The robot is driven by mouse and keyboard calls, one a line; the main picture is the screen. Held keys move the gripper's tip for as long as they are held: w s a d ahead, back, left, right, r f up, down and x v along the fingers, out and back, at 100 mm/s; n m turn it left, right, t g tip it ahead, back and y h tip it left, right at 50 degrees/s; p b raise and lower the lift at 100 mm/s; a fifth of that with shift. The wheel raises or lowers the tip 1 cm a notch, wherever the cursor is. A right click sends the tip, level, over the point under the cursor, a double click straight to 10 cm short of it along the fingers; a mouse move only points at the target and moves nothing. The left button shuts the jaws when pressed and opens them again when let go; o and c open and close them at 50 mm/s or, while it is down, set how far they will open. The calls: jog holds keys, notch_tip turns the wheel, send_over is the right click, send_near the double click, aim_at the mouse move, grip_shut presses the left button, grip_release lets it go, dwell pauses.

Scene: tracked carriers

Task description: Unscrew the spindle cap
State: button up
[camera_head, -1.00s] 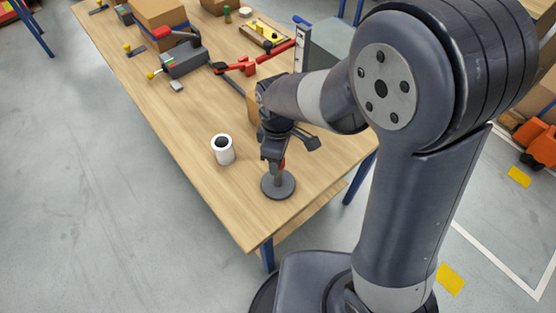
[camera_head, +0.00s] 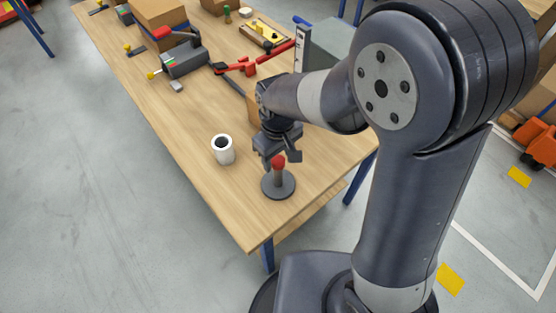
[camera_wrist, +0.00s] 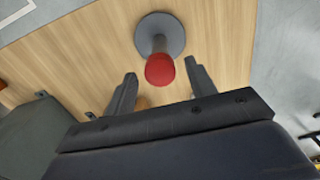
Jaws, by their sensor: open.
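The spindle stands upright on a round dark grey base (camera_head: 278,186) near the table's front corner. Its red cap (camera_head: 279,161) sits on top of the post. The cap also shows in the wrist view (camera_wrist: 160,70), with the grey base (camera_wrist: 160,27) beyond it. My gripper (camera_head: 276,160) is open and empty, close by the spindle's top. In the wrist view the fingers (camera_wrist: 160,80) are spread, with the cap between their tips in the picture. I cannot tell whether a finger touches it.
A white mug-like cylinder (camera_head: 222,149) stands left of the spindle. The table's front left is clear.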

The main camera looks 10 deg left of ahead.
jog(key=shift+c, duration=0.4)
jog(key=c, duration=0.8)
jog(key=n, duration=0.9)
jog(key=shift+n, duration=0.3)
jog(key=n, duration=0.7)
jog(key=shift+n, duration=1.4)
